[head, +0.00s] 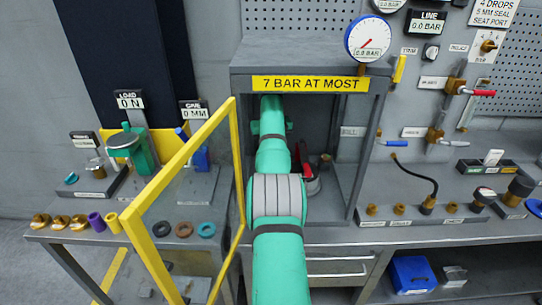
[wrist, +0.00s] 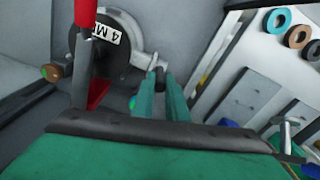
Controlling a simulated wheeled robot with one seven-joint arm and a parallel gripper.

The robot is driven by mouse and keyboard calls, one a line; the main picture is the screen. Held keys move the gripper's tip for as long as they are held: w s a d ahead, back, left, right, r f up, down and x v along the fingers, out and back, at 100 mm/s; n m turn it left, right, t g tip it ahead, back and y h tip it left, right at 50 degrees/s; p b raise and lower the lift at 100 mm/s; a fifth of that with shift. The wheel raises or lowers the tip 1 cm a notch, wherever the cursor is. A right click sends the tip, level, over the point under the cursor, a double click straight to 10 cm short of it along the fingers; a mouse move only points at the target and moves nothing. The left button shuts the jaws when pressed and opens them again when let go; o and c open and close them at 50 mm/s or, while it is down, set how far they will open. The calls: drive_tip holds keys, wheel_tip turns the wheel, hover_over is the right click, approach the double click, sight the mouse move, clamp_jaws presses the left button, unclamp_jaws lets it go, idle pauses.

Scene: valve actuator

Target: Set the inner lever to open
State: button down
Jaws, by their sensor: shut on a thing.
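The inner lever appears to be the red-gripped one inside the cabinet (head: 310,50). It shows at the right of my arm in the head view (head: 304,158), and its red grip shows at the top left of the wrist view (wrist: 86,14). Its grey bar runs down in front of a dark round body with a white label (wrist: 107,33). My gripper (wrist: 160,85) has its green fingers close together on a small dark-ended grey piece (wrist: 155,66), to the right of the red grip. In the head view my arm hides the fingertips. Whether this piece joins the lever, I cannot tell.
The yellow-framed door (head: 165,230) stands open to the left of my arm. The cabinet's walls and its "7 BAR AT MOST" lintel (head: 310,84) enclose my forearm closely. A brass-ended fitting (wrist: 51,72) sits left of the lever. Coloured rings (head: 184,230) lie on the bench.

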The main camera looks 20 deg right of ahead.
drive_tip(key=shift+w, duration=0.3)
drive_tip(key=c, duration=1.7)
unclamp_jaws()
drive_tip(key=shift+a+f, duration=0.1)
drive_tip(key=shift+a, duration=0.05)
drive_tip(key=shift+c, duration=0.2)
drive_tip(key=shift+d, duration=0.2)
